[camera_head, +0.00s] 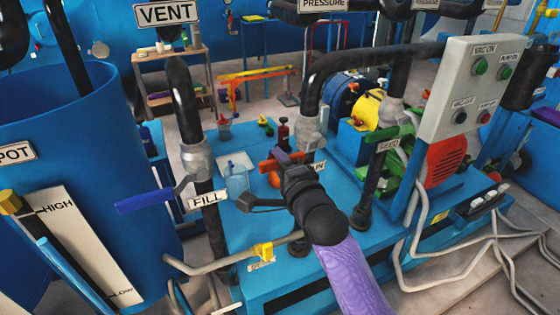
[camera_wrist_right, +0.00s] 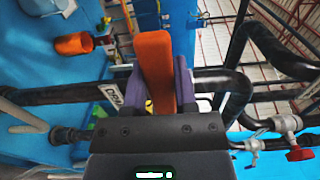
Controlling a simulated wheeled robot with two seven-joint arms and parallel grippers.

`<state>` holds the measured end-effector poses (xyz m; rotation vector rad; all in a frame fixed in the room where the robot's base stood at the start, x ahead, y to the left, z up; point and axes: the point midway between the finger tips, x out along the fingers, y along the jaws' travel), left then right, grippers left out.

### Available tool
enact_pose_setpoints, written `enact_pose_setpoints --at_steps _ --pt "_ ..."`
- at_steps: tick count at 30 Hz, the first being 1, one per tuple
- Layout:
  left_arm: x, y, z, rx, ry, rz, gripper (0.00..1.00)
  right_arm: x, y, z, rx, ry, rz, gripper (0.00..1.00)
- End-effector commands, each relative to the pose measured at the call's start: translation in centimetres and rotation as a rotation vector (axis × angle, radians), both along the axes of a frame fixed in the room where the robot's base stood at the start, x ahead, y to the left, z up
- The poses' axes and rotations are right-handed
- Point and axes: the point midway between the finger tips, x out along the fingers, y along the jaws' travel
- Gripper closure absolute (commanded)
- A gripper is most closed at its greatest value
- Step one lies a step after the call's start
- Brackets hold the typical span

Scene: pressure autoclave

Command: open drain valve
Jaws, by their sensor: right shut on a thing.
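The drain valve's orange lever handle (camera_head: 268,166) shows beside a black pipe in the head view, near the middle. A white label (camera_head: 319,166), mostly hidden and ending in "IN", sits just right of it. My right gripper (camera_head: 283,158) reaches in from below and is shut on the handle. In the wrist view the orange handle (camera_wrist_right: 154,70) stands between the two purple fingers (camera_wrist_right: 156,88). A partly covered label (camera_wrist_right: 110,94) beginning "DRA" lies on the pipe to the left there. The valve body is largely hidden by my gripper. My left gripper is not in view.
A blue FILL lever (camera_head: 145,200) and its pipe stand left of my gripper. A green lever (camera_head: 390,134) is to the right. A yellow-handled valve (camera_head: 263,250) sits low in front. A grey control panel (camera_head: 470,85) and the blue pot (camera_head: 75,150) flank the space.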

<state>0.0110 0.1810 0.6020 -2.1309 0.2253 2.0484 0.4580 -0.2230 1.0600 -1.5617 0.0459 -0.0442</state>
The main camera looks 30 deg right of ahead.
Motion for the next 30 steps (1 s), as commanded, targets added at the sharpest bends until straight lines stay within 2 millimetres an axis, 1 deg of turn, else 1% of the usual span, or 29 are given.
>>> enact_pose_setpoints --at_steps 5,14,21,30 --pt "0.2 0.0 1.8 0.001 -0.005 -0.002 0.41 0.0 0.0 1.1 0.071 -0.002 -0.001 1.00" --pt "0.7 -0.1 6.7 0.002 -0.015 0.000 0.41 0.0 -0.5 4.2 0.308 -0.018 -0.002 1.00" --pt "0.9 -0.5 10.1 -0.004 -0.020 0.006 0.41 -0.1 -1.6 6.3 0.535 -0.033 -0.002 1.00" --pt "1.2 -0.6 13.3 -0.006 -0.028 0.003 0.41 -0.2 -3.5 8.4 0.818 -0.051 -0.002 1.00"
